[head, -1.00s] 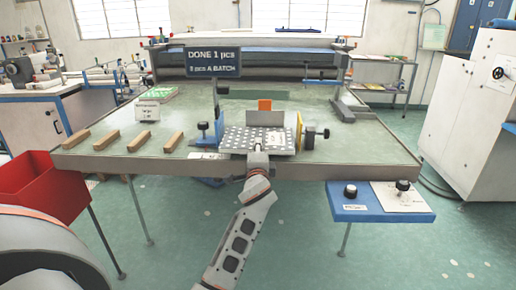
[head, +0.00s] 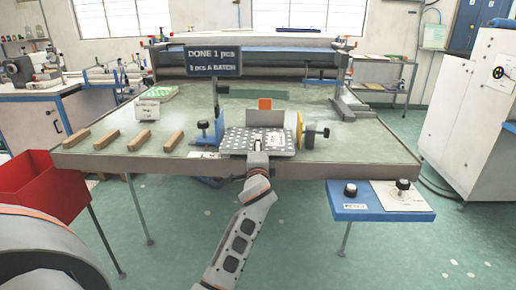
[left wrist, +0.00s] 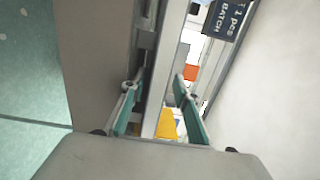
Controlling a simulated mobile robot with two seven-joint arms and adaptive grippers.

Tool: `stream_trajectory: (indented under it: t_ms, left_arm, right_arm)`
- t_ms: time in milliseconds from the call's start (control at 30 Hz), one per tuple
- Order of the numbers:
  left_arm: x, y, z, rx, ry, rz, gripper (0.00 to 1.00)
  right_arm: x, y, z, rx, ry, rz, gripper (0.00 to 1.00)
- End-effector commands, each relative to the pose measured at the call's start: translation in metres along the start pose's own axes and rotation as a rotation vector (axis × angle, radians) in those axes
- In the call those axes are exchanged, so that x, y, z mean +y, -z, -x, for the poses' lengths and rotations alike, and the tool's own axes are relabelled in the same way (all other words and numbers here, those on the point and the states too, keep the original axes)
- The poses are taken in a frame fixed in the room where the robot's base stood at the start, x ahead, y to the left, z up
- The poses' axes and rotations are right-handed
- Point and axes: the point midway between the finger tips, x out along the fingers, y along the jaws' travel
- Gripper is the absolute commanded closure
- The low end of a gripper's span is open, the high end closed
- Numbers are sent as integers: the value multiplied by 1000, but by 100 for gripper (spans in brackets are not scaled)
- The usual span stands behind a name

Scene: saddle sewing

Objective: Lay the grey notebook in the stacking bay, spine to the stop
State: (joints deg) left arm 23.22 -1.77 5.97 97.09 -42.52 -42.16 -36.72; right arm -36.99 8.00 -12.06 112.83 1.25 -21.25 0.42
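A flat grey dotted slab (head: 262,141) lies level at the table's front edge; it looks like the grey notebook, but I cannot be sure. Behind it stands an upright grey panel (head: 265,118) with an orange tab (head: 265,104), seemingly the bay's stop. My left gripper (head: 257,156) is at the slab's front edge. In the left wrist view its teal fingers (left wrist: 157,92) are spread, with a pale edge-on bar (left wrist: 166,65) between them and gaps showing beside it. Whether the slab touches the panel is hidden. My right gripper is not in view.
Several wooden blocks (head: 138,141) lie at the table's left. A sign (head: 213,61) stands behind. The table's right side (head: 370,145) is clear.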

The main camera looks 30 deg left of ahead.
Motion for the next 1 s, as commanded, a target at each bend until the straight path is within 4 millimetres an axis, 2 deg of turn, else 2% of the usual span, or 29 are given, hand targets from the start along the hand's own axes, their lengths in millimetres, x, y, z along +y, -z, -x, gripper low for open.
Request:
stream_trajectory:
  t_ms: [33,400,767,1000]
  left_arm:
    - [6,0,0,0,-9,-3,66]
    - [14,0,1,-1,-22,-7,66]
    - [18,0,2,-2,-24,-8,66]
    - [17,0,10,-1,-25,-6,66]
  right_arm:
    - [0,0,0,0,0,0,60]
    - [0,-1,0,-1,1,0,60]
    - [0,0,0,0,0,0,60]
    - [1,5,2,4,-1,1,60]
